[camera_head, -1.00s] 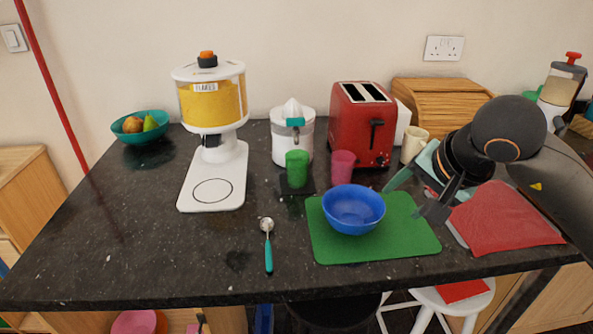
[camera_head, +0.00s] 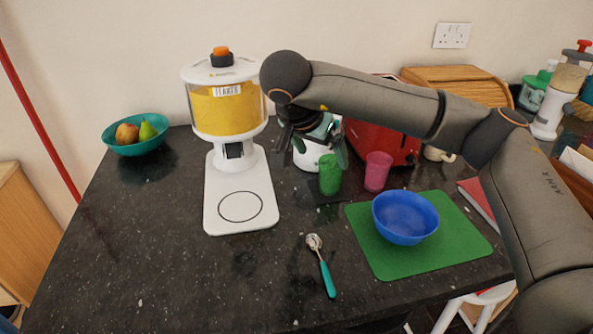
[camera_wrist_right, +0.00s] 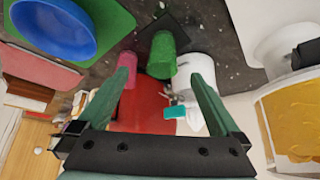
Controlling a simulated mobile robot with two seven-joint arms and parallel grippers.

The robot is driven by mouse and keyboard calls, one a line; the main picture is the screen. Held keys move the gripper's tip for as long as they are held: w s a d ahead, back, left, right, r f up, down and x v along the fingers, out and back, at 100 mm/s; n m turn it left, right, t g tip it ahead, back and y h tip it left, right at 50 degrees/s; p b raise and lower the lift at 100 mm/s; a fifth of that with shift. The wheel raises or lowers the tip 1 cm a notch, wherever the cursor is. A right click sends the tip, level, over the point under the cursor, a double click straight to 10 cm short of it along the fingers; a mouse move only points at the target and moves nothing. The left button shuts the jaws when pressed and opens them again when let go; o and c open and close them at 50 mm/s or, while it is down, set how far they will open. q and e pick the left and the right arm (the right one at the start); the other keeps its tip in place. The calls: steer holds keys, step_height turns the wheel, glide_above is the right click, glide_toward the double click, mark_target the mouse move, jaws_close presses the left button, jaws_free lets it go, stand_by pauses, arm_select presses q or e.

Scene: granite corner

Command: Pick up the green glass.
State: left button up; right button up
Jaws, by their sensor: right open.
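The green glass (camera_head: 330,176) stands upright on a dark square coaster (camera_head: 318,194), between the white juicer and the pink glass (camera_head: 378,171). My right gripper (camera_head: 318,160) is open and empty, above and close to the green glass. The right wrist view shows the green glass (camera_wrist_right: 162,56) ahead, in line with the gap between my two green fingers (camera_wrist_right: 162,72). The pink glass (camera_wrist_right: 129,72) shows there beside the left finger, partly hidden by it. I cannot tell whether a finger touches either glass. My left gripper is not in view.
A white-based dispenser (camera_head: 240,205) stands left of the glass. The red toaster (camera_head: 385,143) and white juicer (camera_head: 306,156) stand behind, partly hidden by my arm. A blue bowl (camera_head: 405,218) sits on a green mat (camera_head: 465,240). A spoon (camera_head: 322,266) lies in front.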

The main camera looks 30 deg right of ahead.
mark_target(331, 172)
steer(key=x, duration=0.6)
steer(key=shift+w+d+f, duration=0.25)
steer(key=shift+d, duration=0.05)
steer(key=shift+w+p+x, duration=0.2)
steer(key=shift+x, duration=1.2)
steer(key=shift+w+p+x, duration=0.15)
steer(key=shift+x, duration=1.25)
steer(key=shift+r, duration=0.15)
steer(key=c, duration=1.5)
